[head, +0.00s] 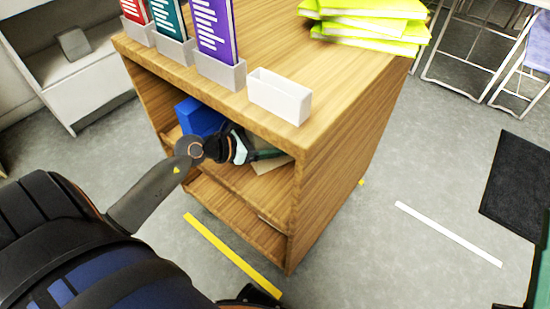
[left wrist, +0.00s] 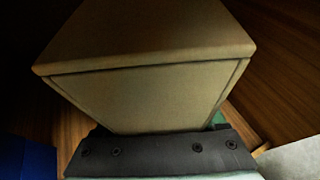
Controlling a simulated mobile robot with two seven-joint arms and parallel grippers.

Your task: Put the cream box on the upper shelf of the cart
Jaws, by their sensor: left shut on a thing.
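The wooden cart (head: 325,185) stands in front of me with its open shelves facing me. My left gripper (head: 262,155) reaches into its upper opening, under the top board. It is shut on the cream box (head: 270,164), which is mostly hidden behind the gripper and the cart's side in the head view. In the left wrist view the cream box (left wrist: 150,85) fills the middle, just beyond the dark gripper (left wrist: 160,140). Wood shows on both sides of it. I cannot tell whether it rests on the shelf board. My right gripper is not in view.
A blue box (head: 199,117) stands in the same opening, left of my gripper. The cart top holds a white empty holder (head: 280,97), several holders with coloured leaflets (head: 213,30) and yellow-green packets (head: 370,22). The lower shelf (head: 235,212) looks largely bare.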

